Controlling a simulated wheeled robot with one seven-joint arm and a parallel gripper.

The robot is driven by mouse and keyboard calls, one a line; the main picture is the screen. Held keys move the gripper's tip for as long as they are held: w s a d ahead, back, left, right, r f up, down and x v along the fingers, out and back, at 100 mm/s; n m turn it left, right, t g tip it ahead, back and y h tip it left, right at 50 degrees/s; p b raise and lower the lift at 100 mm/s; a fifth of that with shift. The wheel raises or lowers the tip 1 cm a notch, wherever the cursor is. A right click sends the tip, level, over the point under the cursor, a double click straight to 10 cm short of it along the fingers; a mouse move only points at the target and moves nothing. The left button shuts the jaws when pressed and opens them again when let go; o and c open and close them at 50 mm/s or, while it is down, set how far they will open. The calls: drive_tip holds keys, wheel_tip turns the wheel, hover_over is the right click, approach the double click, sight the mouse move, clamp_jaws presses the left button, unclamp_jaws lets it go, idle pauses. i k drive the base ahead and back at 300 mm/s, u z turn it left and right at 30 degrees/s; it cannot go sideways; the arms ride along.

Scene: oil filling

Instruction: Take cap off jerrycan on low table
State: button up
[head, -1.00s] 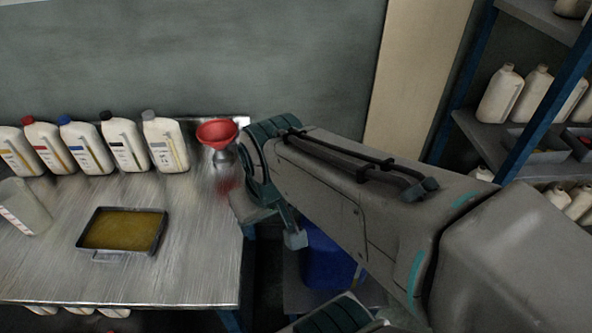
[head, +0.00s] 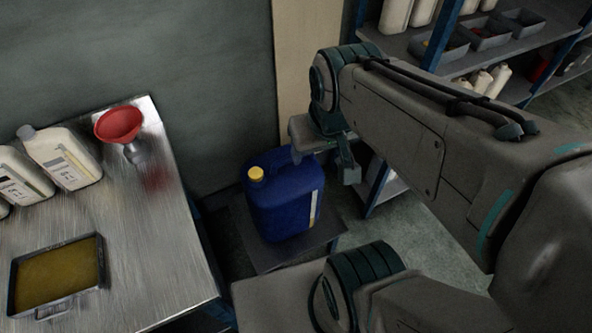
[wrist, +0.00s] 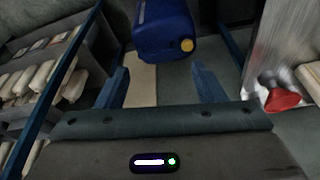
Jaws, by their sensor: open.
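The blue jerrycan (head: 283,205) stands upright on a small low table (head: 262,251) between the metal bench and the shelves. Its yellow cap (head: 256,174) is on its spout at the top left. In the wrist view the jerrycan (wrist: 163,35) appears beyond my fingers, with the yellow cap (wrist: 187,45) at its lower right corner. My gripper (wrist: 157,80) is open and empty, its two blue fingers apart. The cap lies beyond the fingertips, apart from them.
A metal bench (head: 150,235) at the left holds a red funnel (head: 118,125), white bottles (head: 60,158) and a tray of oil (head: 58,278). Shelves (head: 470,62) with bottles and bins stand at the back right. A wall is close behind the jerrycan.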

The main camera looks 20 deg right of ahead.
sight(255, 174)
drive_tip(key=u, duration=3.5)
drive_tip(key=k, duration=1.75)
drive_tip(key=z, duration=1.65)
drive_tip(key=i, duration=0.5)
